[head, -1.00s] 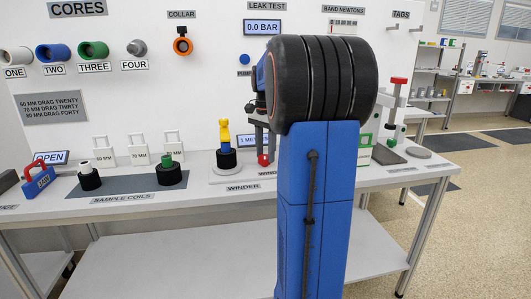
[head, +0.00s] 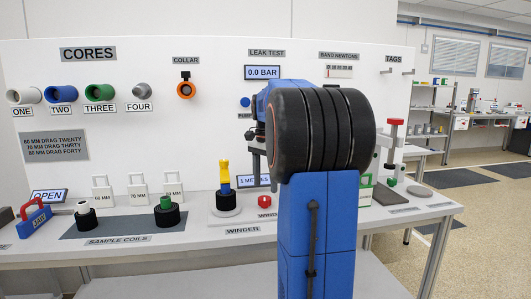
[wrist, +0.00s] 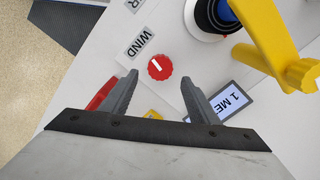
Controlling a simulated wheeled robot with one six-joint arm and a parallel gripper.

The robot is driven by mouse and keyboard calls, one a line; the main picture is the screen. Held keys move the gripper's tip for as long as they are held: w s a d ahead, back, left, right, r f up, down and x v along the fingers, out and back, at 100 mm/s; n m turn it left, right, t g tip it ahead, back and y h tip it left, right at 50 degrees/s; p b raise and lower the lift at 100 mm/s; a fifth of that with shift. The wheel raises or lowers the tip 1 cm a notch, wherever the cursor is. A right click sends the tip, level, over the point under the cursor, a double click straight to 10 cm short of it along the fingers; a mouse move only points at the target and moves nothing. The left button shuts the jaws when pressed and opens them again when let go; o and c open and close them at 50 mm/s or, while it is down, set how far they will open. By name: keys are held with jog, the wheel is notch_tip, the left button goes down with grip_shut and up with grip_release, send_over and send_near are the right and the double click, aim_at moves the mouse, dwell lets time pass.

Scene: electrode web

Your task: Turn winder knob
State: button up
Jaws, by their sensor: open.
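The winder knob (wrist: 160,67) is a round red dial with a white line across its face, beside a WIND label (wrist: 140,42) in the wrist view. It also shows as a small red knob in the head view (head: 265,202), at the front of the bench beside the winder. My gripper (wrist: 159,77) is open, with a grey finger on each side just below the knob in the wrist picture. Nothing is between the fingers. I cannot tell whether they touch the knob. In the head view my arm hides most of the gripper.
The winder's yellow crank (wrist: 262,38) stands right of the knob over a black coil. A display reading 1 ME (wrist: 226,102) is near the right finger. A red part (wrist: 103,93) lies behind the left finger. Sample coils (head: 166,215) stand left on the bench.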

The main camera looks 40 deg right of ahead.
aim_at(264, 198)
notch_tip(264, 198, up, 13)
dwell(0.4)
jog(key=shift+f, duration=0.15)
dwell(1.8)
jog(key=f+n, duration=0.6)
jog(key=n, duration=0.2)
jog(key=f+n, duration=0.6)
jog(key=n, duration=0.2)
jog(key=f+n, duration=0.6)
jog(key=n, duration=0.2)
jog(key=shift+a, duration=0.2)
jog(key=shift+c, duration=0.6)
jog(key=c, duration=0.9)
